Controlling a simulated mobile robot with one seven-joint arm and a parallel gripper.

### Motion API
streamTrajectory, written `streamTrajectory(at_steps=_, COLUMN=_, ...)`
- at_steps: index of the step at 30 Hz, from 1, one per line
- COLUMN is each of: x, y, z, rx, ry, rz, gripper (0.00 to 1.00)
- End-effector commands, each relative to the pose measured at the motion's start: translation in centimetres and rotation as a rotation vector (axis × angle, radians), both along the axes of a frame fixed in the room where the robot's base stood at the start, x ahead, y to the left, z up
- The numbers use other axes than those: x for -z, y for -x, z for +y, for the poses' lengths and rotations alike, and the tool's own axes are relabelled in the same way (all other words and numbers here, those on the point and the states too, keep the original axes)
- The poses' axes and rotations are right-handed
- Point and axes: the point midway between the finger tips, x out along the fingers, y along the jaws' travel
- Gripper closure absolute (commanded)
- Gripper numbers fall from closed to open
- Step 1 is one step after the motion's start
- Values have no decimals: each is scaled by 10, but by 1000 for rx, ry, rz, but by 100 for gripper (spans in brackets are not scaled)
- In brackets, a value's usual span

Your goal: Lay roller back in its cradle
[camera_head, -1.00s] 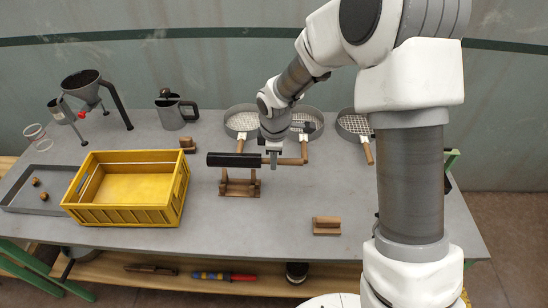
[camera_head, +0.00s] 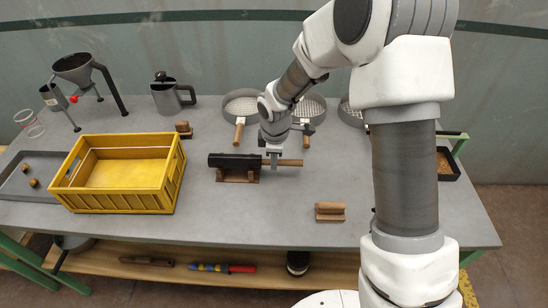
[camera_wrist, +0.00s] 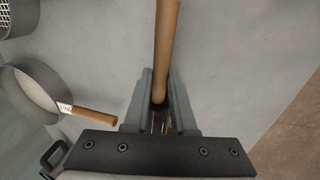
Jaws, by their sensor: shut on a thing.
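The roller is a black cylinder (camera_head: 233,160) with a light wooden handle (camera_head: 291,163), held level across the table. My gripper (camera_head: 273,164) is shut on the roller near the joint of handle and cylinder. In the wrist view the handle (camera_wrist: 166,45) runs up from between my fingers (camera_wrist: 158,98). The wooden cradle (camera_head: 237,177) stands right under the black cylinder, and its upper part is hidden by it. The cylinder is at the cradle's top; I cannot tell whether it touches.
A yellow crate (camera_head: 160,202) stands to the left. Sieves (camera_head: 240,105) lie behind my gripper, and a metal jug (camera_head: 168,98) stands at the back. A small wooden block (camera_head: 330,211) sits at front right. The table (camera_head: 285,205) before the cradle is clear.

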Motion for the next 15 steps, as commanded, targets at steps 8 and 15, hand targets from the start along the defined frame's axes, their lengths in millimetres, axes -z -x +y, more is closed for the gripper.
streamTrajectory(at_steps=8, x=0, y=0, z=0, rx=0, ry=0, rz=-1, gripper=100)
streamTrajectory(at_steps=15, x=0, y=0, z=0, rx=0, ry=0, rz=-1, gripper=64)
